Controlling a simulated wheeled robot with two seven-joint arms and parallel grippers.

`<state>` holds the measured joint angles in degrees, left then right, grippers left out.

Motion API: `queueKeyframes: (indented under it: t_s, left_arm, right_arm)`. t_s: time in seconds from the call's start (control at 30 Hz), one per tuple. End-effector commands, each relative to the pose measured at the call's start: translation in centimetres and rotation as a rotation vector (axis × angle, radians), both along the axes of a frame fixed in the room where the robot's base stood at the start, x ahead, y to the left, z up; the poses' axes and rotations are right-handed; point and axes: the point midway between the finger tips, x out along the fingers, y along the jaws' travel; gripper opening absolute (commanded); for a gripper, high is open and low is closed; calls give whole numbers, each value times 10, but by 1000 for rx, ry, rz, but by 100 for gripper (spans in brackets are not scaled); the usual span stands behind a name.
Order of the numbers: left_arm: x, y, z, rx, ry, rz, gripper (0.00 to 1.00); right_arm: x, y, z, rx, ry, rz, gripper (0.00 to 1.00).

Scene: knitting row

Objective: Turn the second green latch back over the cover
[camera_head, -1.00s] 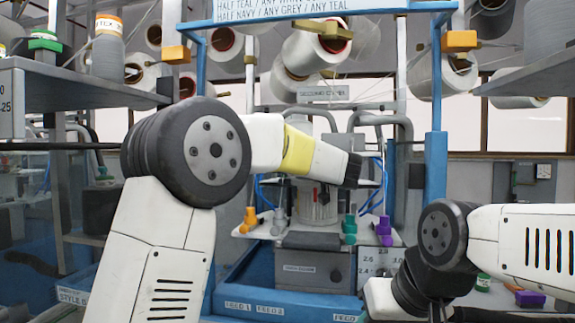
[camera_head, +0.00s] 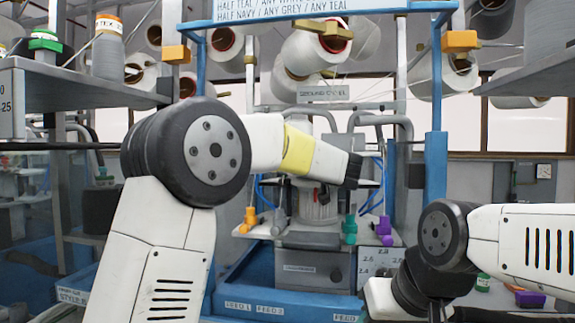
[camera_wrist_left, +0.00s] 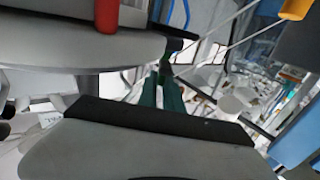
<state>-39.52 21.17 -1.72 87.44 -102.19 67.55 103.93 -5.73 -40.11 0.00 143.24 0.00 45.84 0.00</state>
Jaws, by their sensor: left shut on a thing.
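My left gripper (camera_head: 355,170) is at the end of the arm from the left, in front of the knitting machine's upper part. Its fingers are hidden behind the wrist in the head view. In the left wrist view a dark green piece (camera_wrist_left: 165,95), which looks like a green latch, stands just past the black edge, where the gripper is shut on it. A green knob-like part (camera_head: 349,230) stands on the machine's right front, below the gripper. The cover cannot be made out clearly. My right arm shows at the lower right; its gripper is not in view.
Purple parts (camera_head: 384,228) and an orange part (camera_head: 250,218) stand on the machine's pale table. Blue posts (camera_head: 436,190) frame the machine. A red cylinder (camera_wrist_left: 107,14) and a grey round plate (camera_wrist_left: 60,52) lie close by in the left wrist view.

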Motion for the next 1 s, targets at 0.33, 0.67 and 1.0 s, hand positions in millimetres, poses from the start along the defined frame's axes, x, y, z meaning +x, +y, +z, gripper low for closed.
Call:
queueKeyframes:
  t_s: [0.33, 0.67, 1.0]
  left_arm:
    - [0, -1, 0, 0, 0, -2, 0]
    - [0, -1, 0, 0, 0, -2, 26]
    - [0, 0, 0, 0, 0, -1, 37]
  right_arm:
    - [0, 0, 0, 0, 0, 0, 36]
    - [0, 0, 0, 0, 0, 0, 36]
    - [0, 0, 0, 0, 0, 0, 36]
